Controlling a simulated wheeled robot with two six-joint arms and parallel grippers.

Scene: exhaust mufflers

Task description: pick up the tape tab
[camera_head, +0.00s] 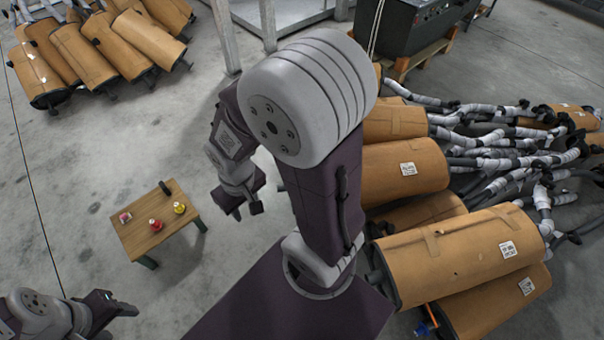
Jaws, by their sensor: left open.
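A tan strip that looks like the tape tab (432,241) lies on the near wrapped muffler (475,262) at the right. Its small end stands out slightly from the wrapping, though it is hard to make out. My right gripper (246,212) hangs left of the mufflers with its fingers apart and nothing between them, well away from the strip. My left gripper (125,309) is at the lower left, far from the strip. It is open, and nothing is seen in it.
A small wooden table (140,238) holds a red item (155,224), a yellow item (179,207), another red item (125,217) and a dark cylinder (165,188). More wrapped mufflers (85,55) lie at the upper left. A dark machine (415,25) sits on a pallet. Open floor lies between.

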